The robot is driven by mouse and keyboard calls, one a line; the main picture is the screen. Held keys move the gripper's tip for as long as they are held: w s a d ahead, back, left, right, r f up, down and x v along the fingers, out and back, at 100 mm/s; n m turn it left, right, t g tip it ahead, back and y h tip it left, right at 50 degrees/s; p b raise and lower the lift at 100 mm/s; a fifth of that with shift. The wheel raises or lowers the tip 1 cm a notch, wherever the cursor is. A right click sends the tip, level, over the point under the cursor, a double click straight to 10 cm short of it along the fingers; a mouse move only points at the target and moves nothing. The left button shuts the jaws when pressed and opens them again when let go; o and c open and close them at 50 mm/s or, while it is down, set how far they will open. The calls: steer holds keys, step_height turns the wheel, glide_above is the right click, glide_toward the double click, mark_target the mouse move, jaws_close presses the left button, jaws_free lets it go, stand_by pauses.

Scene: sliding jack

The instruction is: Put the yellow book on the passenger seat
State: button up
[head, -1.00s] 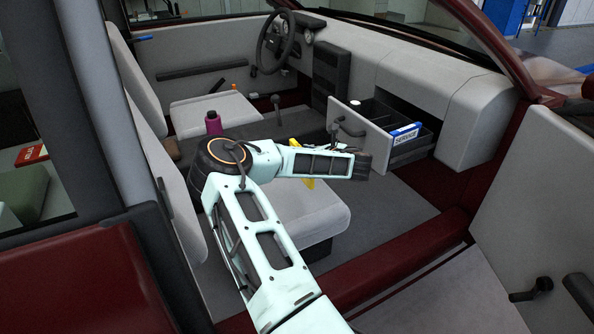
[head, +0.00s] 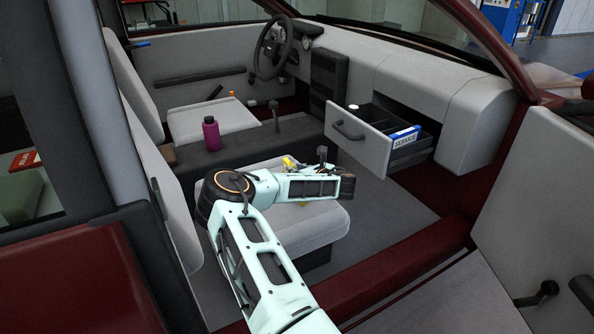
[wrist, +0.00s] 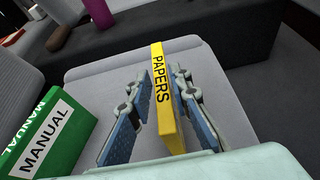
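The yellow book (wrist: 165,95), marked PAPERS, stands on edge between the blue-padded fingers of my gripper (wrist: 163,88) in the wrist view. The fingers close on it from both sides. In the head view, my gripper (head: 320,186) is over the passenger seat (head: 318,225), and only bits of the yellow book (head: 290,163) show around it. The pale grey seat cushion (wrist: 95,90) lies beneath the book in the wrist view. I cannot tell whether the book touches the cushion.
A green MANUAL book (wrist: 55,135) is at the wrist view's left, beside my gripper. A purple bottle (head: 211,134) stands on the centre console. The open glovebox drawer (head: 360,140) holds a blue SERVICE box (head: 405,136). The dark floor ahead of the seat is clear.

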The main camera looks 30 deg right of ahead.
steer(key=shift+o, duration=0.9)
steer(key=shift+s+r, duration=0.1)
steer(key=shift+s, duration=0.05)
steer(key=p+v, duration=0.2)
steer(key=v, duration=0.9)
steer(key=shift+s+p, duration=0.35)
steer(key=shift+r, duration=0.1)
